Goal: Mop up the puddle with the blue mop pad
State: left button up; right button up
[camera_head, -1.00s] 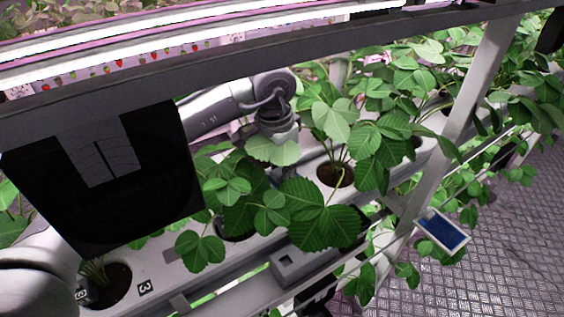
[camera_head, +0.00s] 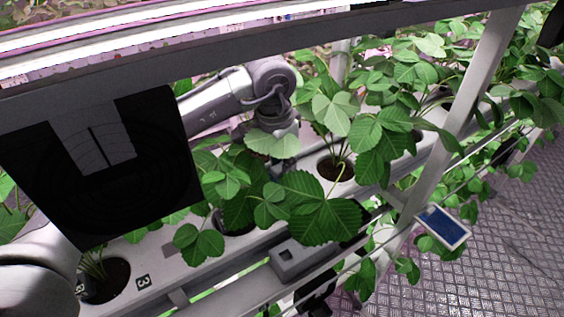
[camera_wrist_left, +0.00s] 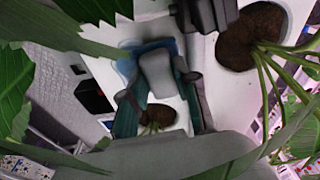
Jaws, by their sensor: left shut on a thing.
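In the left wrist view, my left gripper (camera_wrist_left: 162,82) is shut on a grey block that looks like the grip of the blue mop pad (camera_wrist_left: 152,46). The pad lies on the white planting channel, between plant holes, and is partly hidden by the grip and fingers. A paler blue patch (camera_wrist_left: 124,66) borders the pad on the left; I cannot tell if this is the puddle. In the head view, my left arm reaches in from the left behind the black panel, and leaves hide its gripper and the pad. My right gripper is not identifiable.
Strawberry plants (camera_head: 325,215) crowd around the arm, with leaves close to the wrist camera. A grey rack beam (camera_head: 330,42) crosses above and a slanted post (camera_head: 462,130) stands right. A white-framed blue panel (camera_head: 442,227) hangs by the post. Metal floor (camera_head: 510,230) lies right.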

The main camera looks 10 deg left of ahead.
pick_arm(q)
jog(key=shift+f+b, duration=0.55)
jog(key=shift+f, duration=0.05)
jog(key=shift+s+d+r+b, duration=0.1)
jog(key=shift+s+d+b, duration=0.45)
jog(key=shift+s+d, duration=0.8)
jog(key=shift+s+d+b, duration=0.45)
jog(key=shift+s+d, duration=0.05)
jog(key=shift+s+d+b, duration=0.35)
jog(key=shift+s+d, duration=0.4)
jog(key=shift+f, duration=0.2)
